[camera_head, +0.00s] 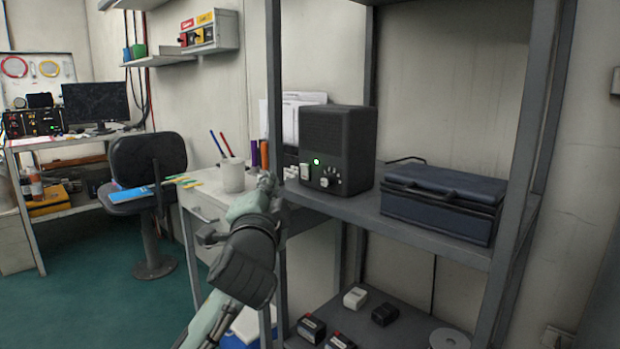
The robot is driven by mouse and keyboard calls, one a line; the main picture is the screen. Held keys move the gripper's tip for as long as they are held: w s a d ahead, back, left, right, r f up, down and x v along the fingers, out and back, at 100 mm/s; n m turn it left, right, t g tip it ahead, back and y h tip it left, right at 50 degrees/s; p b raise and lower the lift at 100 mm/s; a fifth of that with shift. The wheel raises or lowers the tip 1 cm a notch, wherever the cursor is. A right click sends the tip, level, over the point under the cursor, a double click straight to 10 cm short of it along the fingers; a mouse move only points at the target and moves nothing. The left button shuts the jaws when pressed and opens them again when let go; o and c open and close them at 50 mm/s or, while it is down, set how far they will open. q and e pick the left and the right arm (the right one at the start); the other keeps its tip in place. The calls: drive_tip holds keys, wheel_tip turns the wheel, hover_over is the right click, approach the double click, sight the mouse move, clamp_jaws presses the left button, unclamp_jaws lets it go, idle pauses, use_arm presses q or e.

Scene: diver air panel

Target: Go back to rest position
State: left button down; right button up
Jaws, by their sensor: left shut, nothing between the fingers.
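My left gripper (267,183) is at the end of my left arm, which comes up from the lower middle of the head view. It is shut and empty, close to the left post of the grey shelf rack (390,222). It is left of the dark box-shaped unit (337,150) with a green light and knobs, which stands on the middle shelf. I cannot tell whether the gripper touches the post. My right gripper does not show.
A dark blue case (440,205) stands on the same shelf. Several small boxes (355,297) sit on the lower shelf. A white cup (232,175) stands on the desk behind my arm. A black chair (148,165) stands left. Green floor (100,290) is clear at lower left.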

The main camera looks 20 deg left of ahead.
use_arm(q)
drive_tip(key=s+d+f+n+g+h, duration=0.1)
drive_tip(key=s+f+g+h, duration=0.2)
drive_tip(key=f, duration=1.4)
drive_tip(key=s+f+n+g+h, duration=0.15)
drive_tip(key=s+f+g, duration=0.3)
drive_tip(key=f, duration=1.25)
drive_tip(key=s+d+f+n+g+h, duration=0.2)
drive_tip(key=s+f+g, duration=0.5)
drive_tip(key=s+f, duration=1.2)
drive_tip(key=shift+s+d+f+n, duration=0.3)
drive_tip(key=shift+d+f+n, duration=0.5)
drive_tip(key=shift+f+n, duration=0.05)
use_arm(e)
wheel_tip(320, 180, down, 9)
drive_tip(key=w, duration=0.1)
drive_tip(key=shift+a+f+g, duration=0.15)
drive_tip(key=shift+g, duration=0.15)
use_arm(q)
drive_tip(key=shift+g, duration=0.25)
